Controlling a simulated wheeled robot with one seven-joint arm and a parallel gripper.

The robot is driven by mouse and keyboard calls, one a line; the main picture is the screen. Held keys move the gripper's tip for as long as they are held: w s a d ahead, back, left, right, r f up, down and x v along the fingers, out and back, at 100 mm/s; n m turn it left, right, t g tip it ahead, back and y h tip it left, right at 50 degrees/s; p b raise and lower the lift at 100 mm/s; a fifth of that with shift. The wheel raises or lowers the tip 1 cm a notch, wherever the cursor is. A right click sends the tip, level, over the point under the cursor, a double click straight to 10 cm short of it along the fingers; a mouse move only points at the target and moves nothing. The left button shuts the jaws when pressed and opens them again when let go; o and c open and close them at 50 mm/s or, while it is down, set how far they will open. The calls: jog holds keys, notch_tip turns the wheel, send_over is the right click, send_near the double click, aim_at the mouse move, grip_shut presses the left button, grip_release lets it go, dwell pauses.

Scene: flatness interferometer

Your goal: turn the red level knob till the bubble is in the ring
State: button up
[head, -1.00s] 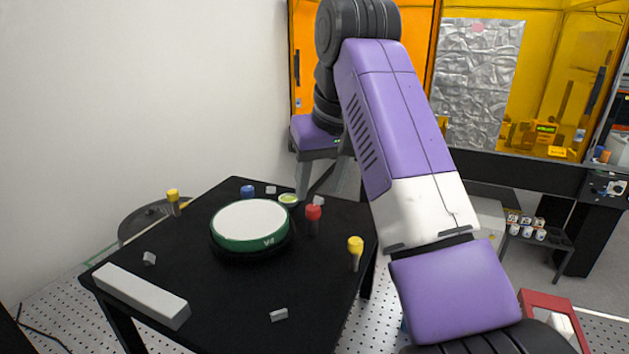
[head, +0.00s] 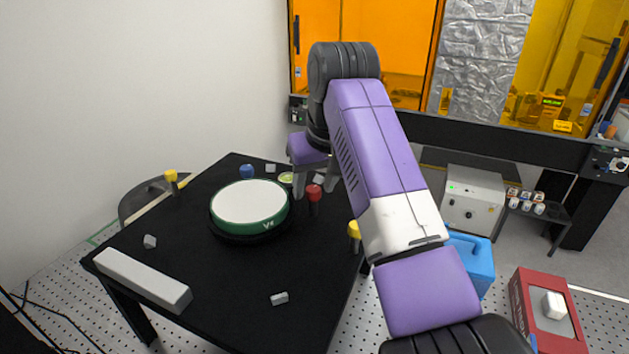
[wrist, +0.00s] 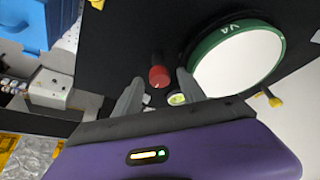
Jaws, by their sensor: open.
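The red level knob (head: 315,193) stands upright on the black table, right of a white-topped round plate with a green rim (head: 250,203). It also shows in the wrist view (wrist: 159,77). The round bubble level (head: 286,179), yellow-green, lies behind the plate and left of the knob; the wrist view shows it partly, beside a finger (wrist: 177,99). The bubble and ring are too small to tell apart. My gripper (wrist: 160,78) is open, with the red knob seen between its fingertips; I cannot tell whether they are level with it. Nothing is held.
A blue knob (head: 247,171) and yellow knobs (head: 170,176) (head: 354,231) stand around the plate. A long grey bar (head: 143,280) lies at the table's front left. Small grey blocks (head: 279,298) lie about. A blue container (head: 470,262) and a red box (head: 545,310) stand to the right.

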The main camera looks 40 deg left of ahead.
grip_shut()
jog(key=shift+n, duration=0.3)
jog(key=n+g, duration=0.1)
jog(key=n, duration=0.3)
jog(key=shift+w+y, duration=0.15)
jog(key=shift+y, duration=0.25)
grip_release()
